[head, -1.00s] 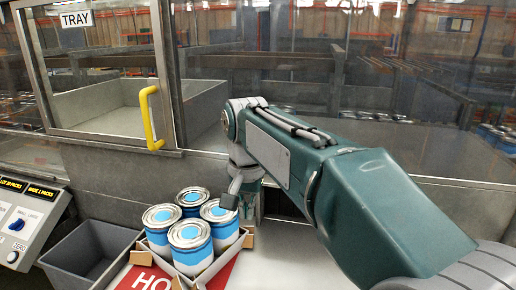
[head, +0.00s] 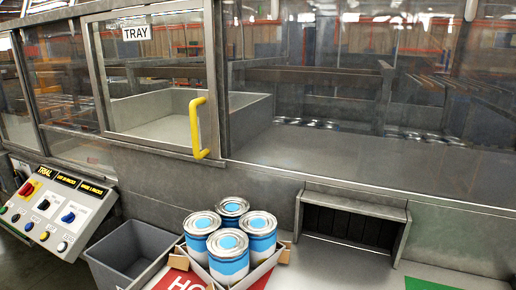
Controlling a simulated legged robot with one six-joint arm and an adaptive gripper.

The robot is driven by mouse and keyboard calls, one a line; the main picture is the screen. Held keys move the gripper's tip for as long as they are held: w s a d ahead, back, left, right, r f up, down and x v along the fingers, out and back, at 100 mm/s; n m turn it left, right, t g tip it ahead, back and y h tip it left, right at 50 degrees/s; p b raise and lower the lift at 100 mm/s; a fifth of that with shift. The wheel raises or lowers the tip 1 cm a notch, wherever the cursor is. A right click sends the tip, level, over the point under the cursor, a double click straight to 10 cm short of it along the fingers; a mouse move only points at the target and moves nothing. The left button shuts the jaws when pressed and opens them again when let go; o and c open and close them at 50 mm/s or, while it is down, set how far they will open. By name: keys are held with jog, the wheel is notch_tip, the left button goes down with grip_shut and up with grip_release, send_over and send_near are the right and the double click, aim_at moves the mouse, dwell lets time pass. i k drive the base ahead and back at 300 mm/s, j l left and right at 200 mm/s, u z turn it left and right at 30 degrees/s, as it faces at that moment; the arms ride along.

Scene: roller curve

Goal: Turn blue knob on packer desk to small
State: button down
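The packer desk panel (head: 88,206) slopes at the left of the head view. The blue knob (head: 68,217) sits on its right part, on a white label plate below a yellow-lettered display. The small lettering around the knob is too small to read, and I cannot tell which way the knob points. My gripper and arm are not in view, so I cannot see whether the gripper is open or shut.
A red knob (head: 26,188) and a black knob (head: 44,204) sit left of the blue one, with several buttons below. A grey bin (head: 130,252) stands beside the panel. Several cans (head: 229,254) stand in a cardboard tray (head: 284,254). A yellow handle (head: 195,128) is on the glass door.

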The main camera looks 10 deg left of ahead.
aim_at(69, 218)
jog(key=u, duration=1.8)
jog(key=i+j, duration=0.1)
jog(key=j, duration=0.6)
jog(key=i+j, duration=0.15)
jog(key=j, duration=0.25)
jog(key=i+j+z, duration=0.25)
jog(key=i+j, duration=0.75)
jog(key=i+l+z, duration=0.1)
jog(key=i, duration=0.55)
jog(key=i+l+z, duration=0.1)
jog(key=i, duration=0.5)
jog(key=i+l, duration=0.4)
jog(key=l, duration=0.1)
